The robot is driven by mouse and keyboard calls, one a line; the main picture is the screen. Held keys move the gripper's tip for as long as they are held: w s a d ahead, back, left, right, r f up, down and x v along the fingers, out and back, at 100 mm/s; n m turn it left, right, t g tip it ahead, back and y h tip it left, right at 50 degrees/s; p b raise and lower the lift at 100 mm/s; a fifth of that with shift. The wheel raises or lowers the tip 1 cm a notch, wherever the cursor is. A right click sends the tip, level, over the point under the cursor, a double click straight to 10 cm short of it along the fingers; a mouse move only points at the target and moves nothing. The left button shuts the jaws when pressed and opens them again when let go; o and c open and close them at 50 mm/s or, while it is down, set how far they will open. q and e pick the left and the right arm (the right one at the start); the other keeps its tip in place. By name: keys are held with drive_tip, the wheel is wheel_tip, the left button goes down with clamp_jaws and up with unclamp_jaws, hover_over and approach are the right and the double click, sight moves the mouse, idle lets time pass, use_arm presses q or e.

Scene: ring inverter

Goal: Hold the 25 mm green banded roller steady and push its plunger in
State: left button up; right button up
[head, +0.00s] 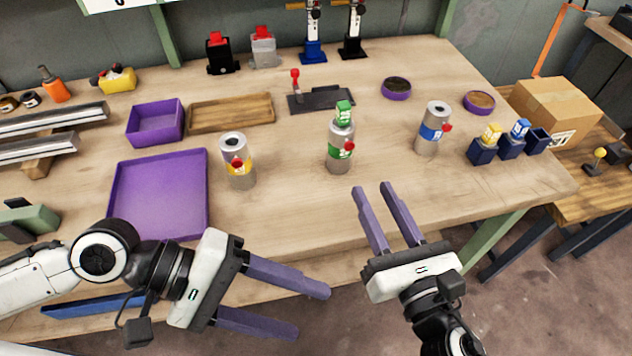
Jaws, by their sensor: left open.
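The green banded roller (339,158) is a silver upright cylinder near the middle of the table, with a green band. Its red plunger (349,145) sticks out of the side, toward the right.
A yellow banded roller (238,168) stands to the left and a blue banded one (433,132) to the right. A purple tray (128,205) lies at left. Dark blue holders (482,153) stand at right. A dark fixture (320,98) lies behind. The table's front middle is clear.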

use_arm(q)
drive_tip(key=w+d+r+n+t+h, duration=0.2)
drive_tip(key=d+r+h, duration=0.5)
drive_tip(key=r, duration=0.5)
drive_tip(key=w+r+n+t, duration=0.9)
drive_tip(key=w+r+t, duration=0.1)
drive_tip(key=r+t, duration=0.15)
drive_tip(key=w+a+f+n+t+y, duration=0.1)
drive_tip(key=w+f+n+t+y, duration=0.1)
drive_tip(key=w+f+t+y, duration=0.15)
drive_tip(key=n+y, duration=0.8)
drive_tip(key=n, duration=0.3)
approach(335, 157)
drive_tip(key=shift+w+d+r, duration=0.25)
drive_tip(key=shift+w+d, duration=0.05)
drive_tip(key=shift+w, duration=0.15)
drive_tip(key=shift+w+d+r, duration=0.2)
drive_tip(key=shift+w+d, duration=0.1)
drive_tip(key=shift+w, duration=0.2)
drive_tip(key=shift+a+f+n, duration=0.1)
drive_tip(key=shift+f+n, duration=0.2)
drive_tip(key=shift+n, duration=0.3)
drive_tip(key=shift+w+f, duration=0.1)
drive_tip(key=shift+w, duration=0.15)
drive_tip(key=x, duration=1)
